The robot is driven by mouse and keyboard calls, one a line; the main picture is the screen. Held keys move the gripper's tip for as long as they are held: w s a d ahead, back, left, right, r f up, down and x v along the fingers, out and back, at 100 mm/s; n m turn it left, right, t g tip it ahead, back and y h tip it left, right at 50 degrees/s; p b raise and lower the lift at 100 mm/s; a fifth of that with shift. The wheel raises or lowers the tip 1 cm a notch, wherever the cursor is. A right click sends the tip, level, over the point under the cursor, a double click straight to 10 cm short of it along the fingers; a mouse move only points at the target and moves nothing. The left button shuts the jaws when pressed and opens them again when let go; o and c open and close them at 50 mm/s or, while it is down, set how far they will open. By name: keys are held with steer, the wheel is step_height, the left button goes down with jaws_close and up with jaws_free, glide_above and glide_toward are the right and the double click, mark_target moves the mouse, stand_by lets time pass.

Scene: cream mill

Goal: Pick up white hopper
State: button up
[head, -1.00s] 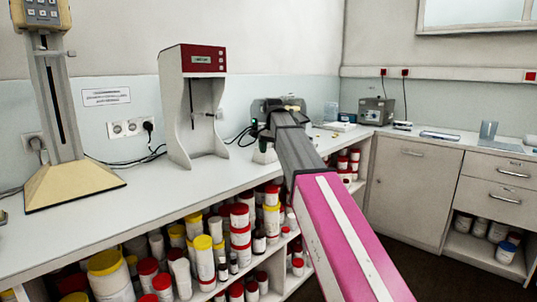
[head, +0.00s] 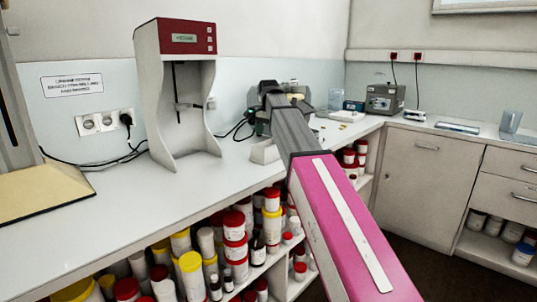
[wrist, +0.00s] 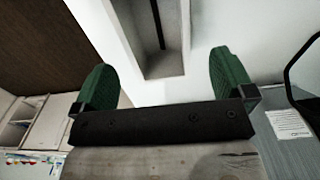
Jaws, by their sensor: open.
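My gripper (wrist: 165,72) shows in the wrist view with its two green fingers wide apart and nothing between them. Beyond them is part of a white stand with a dark slot (wrist: 160,25). In the head view my arm reaches over the counter, and its end is mostly hidden behind its own links. A small white block-like piece (head: 263,153) sits on the counter beside the arm, partly covered by it. I cannot tell whether it is the white hopper, and no other clear hopper shows.
A white stand with a red top (head: 187,38) stands on the counter (head: 120,215), left of my arm. Shelves below hold several jars (head: 234,225). A tan-based column (head: 40,192) is at far left. A grey box device (head: 385,99) stands at the back right.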

mark_target(269, 149)
steer(key=f, duration=0.7)
steer(key=shift+s+f, duration=0.25)
steer(key=c, duration=0.8)
